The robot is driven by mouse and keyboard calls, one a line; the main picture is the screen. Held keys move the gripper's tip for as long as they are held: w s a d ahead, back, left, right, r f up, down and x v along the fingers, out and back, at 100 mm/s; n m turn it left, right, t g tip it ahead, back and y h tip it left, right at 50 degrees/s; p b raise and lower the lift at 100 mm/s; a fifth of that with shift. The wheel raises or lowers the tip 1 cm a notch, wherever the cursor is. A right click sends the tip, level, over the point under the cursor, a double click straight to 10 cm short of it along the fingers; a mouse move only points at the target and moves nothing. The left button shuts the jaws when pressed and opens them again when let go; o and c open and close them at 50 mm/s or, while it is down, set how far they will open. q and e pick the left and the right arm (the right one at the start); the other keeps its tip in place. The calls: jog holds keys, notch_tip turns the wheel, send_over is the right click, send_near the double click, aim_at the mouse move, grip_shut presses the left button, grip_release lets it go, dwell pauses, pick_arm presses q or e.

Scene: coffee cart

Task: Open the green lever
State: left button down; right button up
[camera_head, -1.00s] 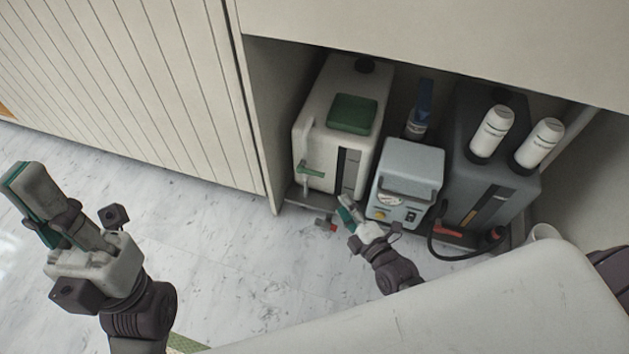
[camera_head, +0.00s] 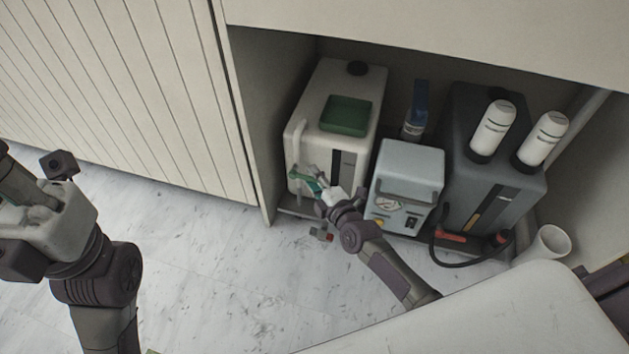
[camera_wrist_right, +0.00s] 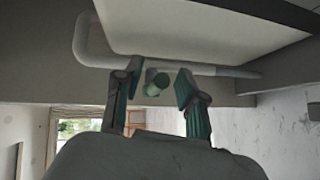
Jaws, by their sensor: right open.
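The green lever (camera_head: 298,175) is on the front of the white tank (camera_head: 350,87), low on its left side near a pale pipe. My right gripper (camera_head: 315,180) is at the lever and partly hides it. In the right wrist view, the lever's green rounded end (camera_wrist_right: 154,83) shows between the two fingers of my open right gripper (camera_wrist_right: 157,88). I cannot tell whether either finger touches it. My left gripper (camera_head: 15,190) is at the left edge, far from the lever and partly cut off. Its fingertips are not clear.
A small light-blue machine (camera_head: 408,170) and a dark grey tank (camera_head: 490,185) with two white bottles stand right of the white tank. A red-handled fitting (camera_head: 321,234) is low in front. A white cup (camera_head: 547,243) is at the right. The floor (camera_head: 230,265) left of the cabinet opening is clear.

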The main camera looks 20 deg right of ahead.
grip_shut()
jog(key=shift+f, duration=0.1)
dwell(0.3)
